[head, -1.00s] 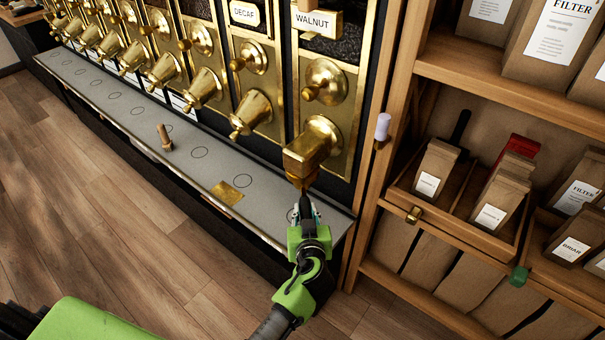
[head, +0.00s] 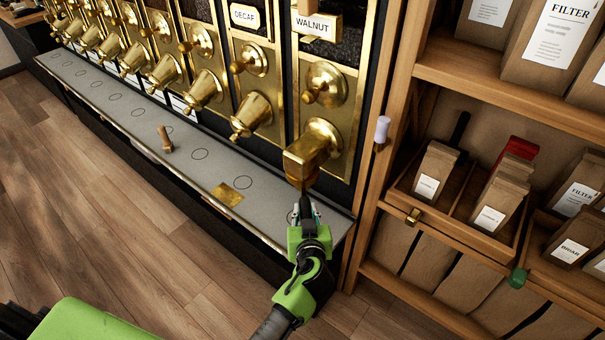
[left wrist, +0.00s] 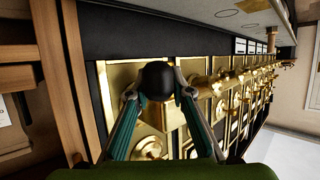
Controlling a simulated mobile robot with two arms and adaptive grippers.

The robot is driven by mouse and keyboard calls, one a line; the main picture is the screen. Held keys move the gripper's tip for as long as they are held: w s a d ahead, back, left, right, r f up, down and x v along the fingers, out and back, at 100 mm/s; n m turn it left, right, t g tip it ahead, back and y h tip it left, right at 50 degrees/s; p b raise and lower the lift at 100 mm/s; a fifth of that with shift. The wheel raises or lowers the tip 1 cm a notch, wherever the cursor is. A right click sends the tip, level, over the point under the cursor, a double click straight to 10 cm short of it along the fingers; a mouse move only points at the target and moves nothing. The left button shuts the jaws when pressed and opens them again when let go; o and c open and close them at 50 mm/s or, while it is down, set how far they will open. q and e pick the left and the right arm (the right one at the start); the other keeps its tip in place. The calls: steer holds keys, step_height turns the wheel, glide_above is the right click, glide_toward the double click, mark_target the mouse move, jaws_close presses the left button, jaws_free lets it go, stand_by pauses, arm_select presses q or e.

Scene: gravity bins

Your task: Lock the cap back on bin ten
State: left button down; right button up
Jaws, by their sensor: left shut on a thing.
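The bin labelled WALNUT (head: 317,25) is the rightmost of the brass-fronted bins, with a brass spout (head: 308,150) angled down at its foot. My left gripper (head: 304,212) is right under the mouth of this spout. In the left wrist view its two fingers (left wrist: 158,92) are closed around a dark round piece (left wrist: 158,76), which looks like the cap. The brass spout (left wrist: 160,112) shows behind it there. The piece is at or very near the spout mouth; I cannot tell whether it is seated. No bin number is readable. My right gripper is not in view.
A grey ledge (head: 120,105) with drawn circles runs below the bins. A small wooden peg (head: 165,139) and a brass plate (head: 228,194) are on it. A wooden shelf post (head: 380,150) and bagged goods stand close on the right. The floor in front is clear.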

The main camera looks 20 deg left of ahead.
arm_select(q)
steer(key=shift+r+p, duration=0.45)
steer(key=shift+r, duration=0.3)
steer(key=shift+s+a+m+t+h+p, duration=0.2)
steer(key=shift+a+m+h+p, duration=0.55)
steer(key=shift+p, duration=0.3)
steer(key=shift+s+a+m+t+h+p, duration=0.2)
steer(key=shift+a+m+h+p, duration=0.55)
steer(key=shift+p, duration=0.3)
steer(key=shift+a+m+h+p, duration=1.3)
steer(key=shift+a+h+p, duration=0.35)
steer(key=shift+p, duration=0.25)
